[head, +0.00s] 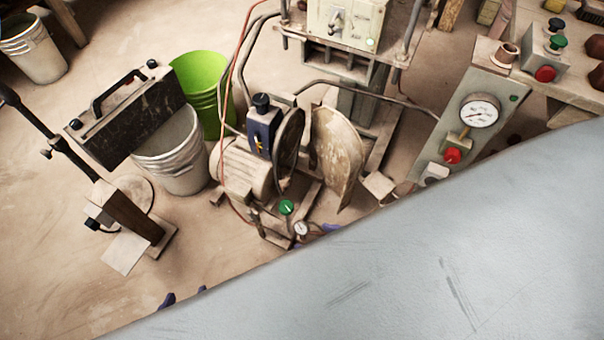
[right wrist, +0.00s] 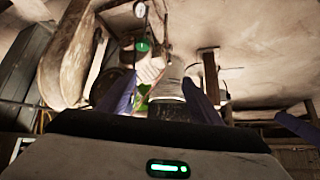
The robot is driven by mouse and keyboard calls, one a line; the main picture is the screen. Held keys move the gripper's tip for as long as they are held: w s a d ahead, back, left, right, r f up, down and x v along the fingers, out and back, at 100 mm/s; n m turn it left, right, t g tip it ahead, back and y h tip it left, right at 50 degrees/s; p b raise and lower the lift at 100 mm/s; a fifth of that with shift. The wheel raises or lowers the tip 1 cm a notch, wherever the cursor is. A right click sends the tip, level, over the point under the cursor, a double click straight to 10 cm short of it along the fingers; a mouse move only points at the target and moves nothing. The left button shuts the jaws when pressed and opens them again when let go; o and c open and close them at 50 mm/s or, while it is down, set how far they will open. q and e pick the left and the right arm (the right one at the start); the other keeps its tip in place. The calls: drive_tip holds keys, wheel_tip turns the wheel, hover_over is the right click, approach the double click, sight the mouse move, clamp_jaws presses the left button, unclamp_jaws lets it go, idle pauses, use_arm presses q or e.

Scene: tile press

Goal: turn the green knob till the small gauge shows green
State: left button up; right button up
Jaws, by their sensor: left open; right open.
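The green knob (head: 286,207) sits low on the machine in the middle of the head view, beside the small gauge (head: 301,228) with a white face. The gauge's needle and coloured zone are too small to read. In the right wrist view the knob (right wrist: 143,45) and the gauge (right wrist: 139,9) are beyond my fingertips. My right gripper (head: 314,236) is open, its blue fingertips close to the gauge and apart from the knob. Its two fingers (right wrist: 158,78) are spread with nothing held. My left gripper (head: 184,294) shows only two separated fingertips, open, lower left; the rest is hidden.
A large grey surface, likely my own arm, covers the lower right. A motor (head: 246,170) and round guards (head: 338,155) stand behind the knob. A panel with a large gauge (head: 479,111) and red knob (head: 452,155) is at right.

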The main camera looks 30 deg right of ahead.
drive_tip(key=w+d+f+g+b, duration=0.1)
drive_tip(key=w+f+g+b, duration=0.15)
drive_tip(key=w+f, duration=0.55)
drive_tip(key=n+g+h+b, duration=0.2)
drive_tip(key=g+b, duration=0.3)
drive_tip(key=b, duration=0.5)
hover_over(286, 206)
wheel_tip(286, 206, down, 4)
wheel_tip(286, 206, down, 9)
drive_tip(key=b, duration=0.6)
drive_tip(key=shift+w+f, duration=0.1)
drive_tip(key=shift+f+b, duration=0.35)
drive_tip(key=shift+f, duration=0.25)
use_arm(q)
drive_tip(key=w+d+f+g+h, duration=0.1)
drive_tip(key=d+f, duration=0.3)
drive_tip(key=f, duration=0.8)
drive_tip(key=shift+w+m+h, duration=0.15)
drive_tip(key=shift+m+h, duration=0.15)
use_arm(e)
drive_tip(key=shift+c, duration=0.3)
drive_tip(key=c, duration=1)
